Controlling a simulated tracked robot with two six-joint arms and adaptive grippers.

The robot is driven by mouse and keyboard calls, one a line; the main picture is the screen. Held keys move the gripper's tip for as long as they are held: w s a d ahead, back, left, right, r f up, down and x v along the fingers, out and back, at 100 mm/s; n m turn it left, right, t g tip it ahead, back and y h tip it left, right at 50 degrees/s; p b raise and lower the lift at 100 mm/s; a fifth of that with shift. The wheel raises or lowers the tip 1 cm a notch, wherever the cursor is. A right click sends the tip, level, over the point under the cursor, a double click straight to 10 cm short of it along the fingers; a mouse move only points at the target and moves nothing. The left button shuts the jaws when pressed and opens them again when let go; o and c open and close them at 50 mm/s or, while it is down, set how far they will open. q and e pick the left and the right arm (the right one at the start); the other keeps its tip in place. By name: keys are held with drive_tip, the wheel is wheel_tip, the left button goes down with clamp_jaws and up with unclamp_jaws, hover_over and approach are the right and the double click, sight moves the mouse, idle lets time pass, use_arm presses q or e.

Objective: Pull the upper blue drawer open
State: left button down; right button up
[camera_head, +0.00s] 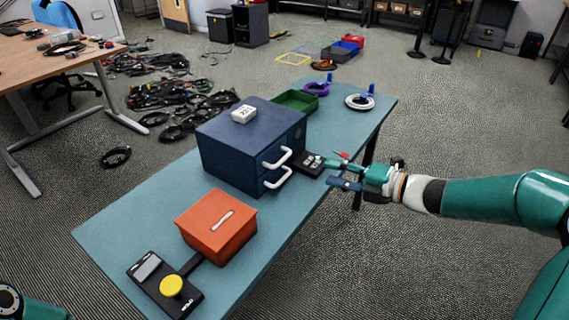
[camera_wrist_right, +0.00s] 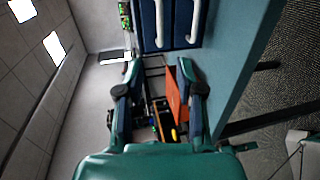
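The blue drawer box (camera_head: 222,152) stands on the table with two white handles on its front. The upper handle (camera_head: 277,158) is on the upper blue drawer, which looks shut; the lower handle (camera_head: 279,180) is below it. In the right wrist view, turned sideways, the upper handle (camera_wrist_right: 159,25) and lower handle (camera_wrist_right: 195,22) are at the top, beyond the fingers. My right gripper (camera_head: 331,173) is right of the drawer front, apart from the handles. In the wrist view my right gripper (camera_wrist_right: 160,92) has its fingers wide apart and empty.
A black keypad device (camera_head: 309,163) lies close behind the right gripper. An orange box (camera_head: 215,226) and a black device with a yellow button (camera_head: 172,286) stand nearer on the teal table (camera_head: 120,222). A green tray (camera_head: 295,101) is behind the drawer box. Table room before the drawers is clear.

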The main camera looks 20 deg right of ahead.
drive_tip(key=x, duration=1.4)
drive_tip(key=shift+w+f, duration=0.1)
drive_tip(key=shift+w, duration=0.05)
clamp_jaws()
